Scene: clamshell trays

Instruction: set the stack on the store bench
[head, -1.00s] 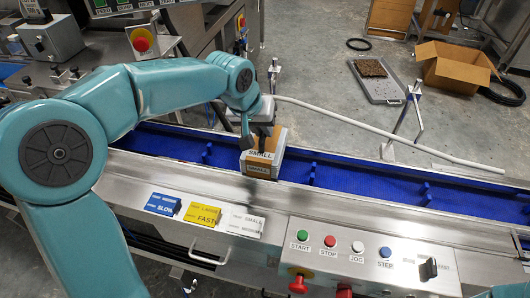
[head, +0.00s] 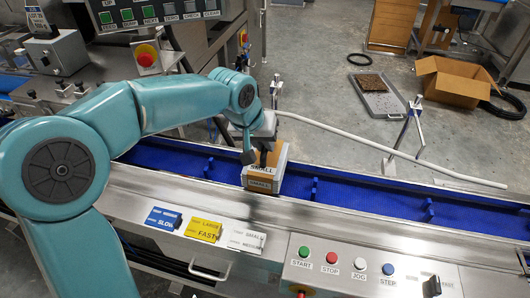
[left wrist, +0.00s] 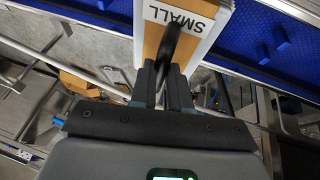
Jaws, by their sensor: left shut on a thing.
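The stack (head: 264,184) is a small block of trays in a brown and white sleeve marked SMALL. It is over the blue conveyor belt in the head view, and I cannot tell whether it touches the belt. My left gripper (head: 262,155) is shut on the stack from above. The store bench cannot be made out for certain. My right gripper is not in view.
The blue belt (head: 370,199) with upright cleats runs across the machine. A white guide rail (head: 390,150) stands behind it. A control panel with START and STOP buttons (head: 331,258) is in front. A cardboard box (head: 455,82) and grey tray (head: 378,103) lie on the floor beyond.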

